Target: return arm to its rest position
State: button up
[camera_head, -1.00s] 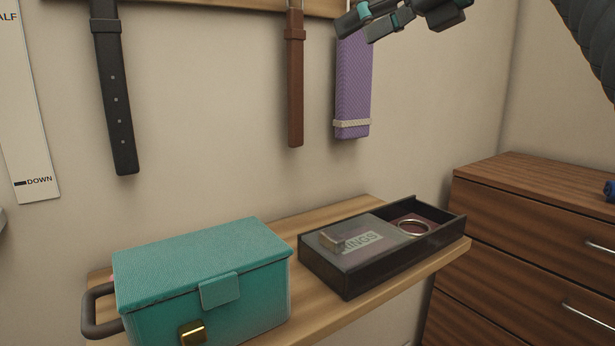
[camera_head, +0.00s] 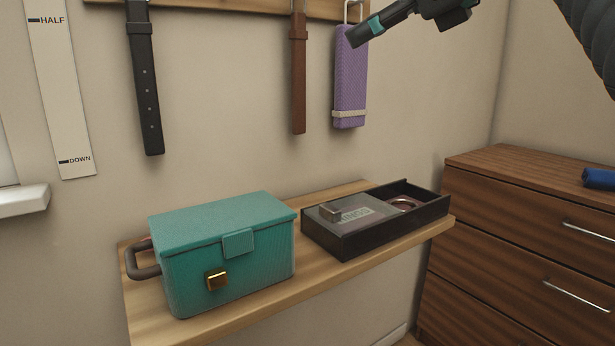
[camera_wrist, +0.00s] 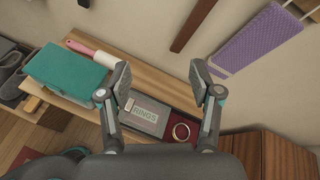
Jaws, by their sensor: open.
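My gripper (camera_head: 370,32) shows at the top of the head view, in front of the purple hanging piece (camera_head: 350,85). In the wrist view the fingers of my gripper (camera_wrist: 160,84) are spread apart with nothing between them. Below and beyond them lies the black tray marked RINGS (camera_wrist: 146,113), which also shows on the shelf in the head view (camera_head: 346,247). A gold ring (camera_wrist: 181,131) lies in its open right part. My arm (camera_head: 590,35) shows at the top right of the head view.
A teal box (camera_head: 230,262) with a gold clasp sits on the wooden shelf (camera_head: 215,328). A black belt (camera_head: 145,85) and a brown strap (camera_head: 299,85) hang above. A wooden dresser (camera_head: 510,240) with a blue item (camera_head: 600,179) stands right.

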jog(key=w+d+f+n+g+h, duration=0.1)
jog(key=d+f+n+h, duration=0.4)
jog(key=f, duration=0.6)
jog(key=w+d+f+n+h, duration=0.1)
jog(key=d+f+n, duration=0.35)
jog(key=f, duration=0.75)
jog(key=s+a+f+n+g+h, duration=0.1)
jog(key=s+f+n, duration=0.5)
jog(key=s+f, duration=0.4)
jog(key=s+a+f+n+g+h, duration=0.1)
jog(key=s+f+n, duration=0.6)
jog(key=f, duration=0.8)
jog(key=s+g+h, duration=0.1)
jog(key=s, duration=0.2)
jog(key=shift+s+a+f+h, duration=0.15)
jog(key=shift+a+h, duration=0.15)
jog(key=shift+a, duration=0.1)
